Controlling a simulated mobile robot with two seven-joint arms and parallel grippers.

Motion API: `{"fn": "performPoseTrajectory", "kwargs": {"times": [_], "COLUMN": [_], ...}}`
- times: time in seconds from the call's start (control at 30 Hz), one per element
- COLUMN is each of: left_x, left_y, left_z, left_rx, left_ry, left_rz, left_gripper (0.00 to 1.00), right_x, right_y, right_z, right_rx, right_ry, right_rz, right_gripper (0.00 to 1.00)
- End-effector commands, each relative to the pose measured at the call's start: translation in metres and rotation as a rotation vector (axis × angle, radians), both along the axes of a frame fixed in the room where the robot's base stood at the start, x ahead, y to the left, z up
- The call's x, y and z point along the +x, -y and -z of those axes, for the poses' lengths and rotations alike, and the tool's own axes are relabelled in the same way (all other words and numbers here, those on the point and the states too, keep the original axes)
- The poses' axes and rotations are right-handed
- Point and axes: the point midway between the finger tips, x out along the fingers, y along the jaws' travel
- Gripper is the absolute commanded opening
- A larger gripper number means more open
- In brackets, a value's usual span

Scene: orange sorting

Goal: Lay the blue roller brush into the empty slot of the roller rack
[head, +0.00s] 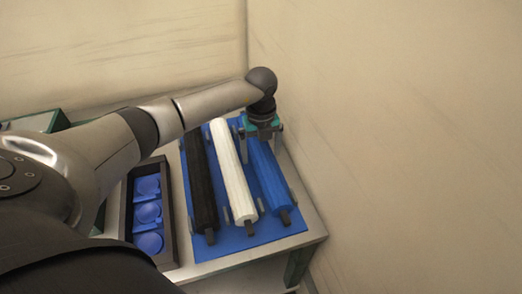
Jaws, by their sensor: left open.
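The blue roller brush (271,179) lies lengthwise on the right side of the roller rack, beside the white roller. The roller rack has a blue base (270,234) with short grey posts along the rollers. My left gripper (263,145) is open and points down at the far end of the blue roller. Its fingers appear to stand on either side of the roller, and I cannot tell whether they touch it. The gripper hides the roller's far end. My right gripper is not in view.
A white roller (231,165) and a black roller (201,180) lie in the rack to the left. A dark tray (168,251) with blue round pieces stands left of the rack. A wall (400,130) rises close on the right of the table (307,240).

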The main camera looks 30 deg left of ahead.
Motion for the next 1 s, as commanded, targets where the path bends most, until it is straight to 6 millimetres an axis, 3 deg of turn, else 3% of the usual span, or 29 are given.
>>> {"fn": "performPoseTrajectory", "kwargs": {"times": [0.23,0.37,0.8,1.0], "left_x": [-0.001,0.000,0.000,0.000], "left_y": [0.000,0.000,0.000,0.000], "left_z": [-0.001,-0.014,-0.114,-0.143], "left_rx": [0.001,0.000,0.000,0.000], "left_ry": [-0.003,0.000,0.003,0.001], "left_rz": [0.000,0.000,0.001,-0.001], "left_gripper": [0.97,0.97,0.97,0.97], "right_x": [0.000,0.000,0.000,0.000], "right_y": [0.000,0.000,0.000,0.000], "right_z": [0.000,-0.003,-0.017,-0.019], "right_rx": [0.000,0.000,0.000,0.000], "right_ry": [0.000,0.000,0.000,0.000], "right_rz": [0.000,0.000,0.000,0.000], "right_gripper": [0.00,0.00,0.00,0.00]}}
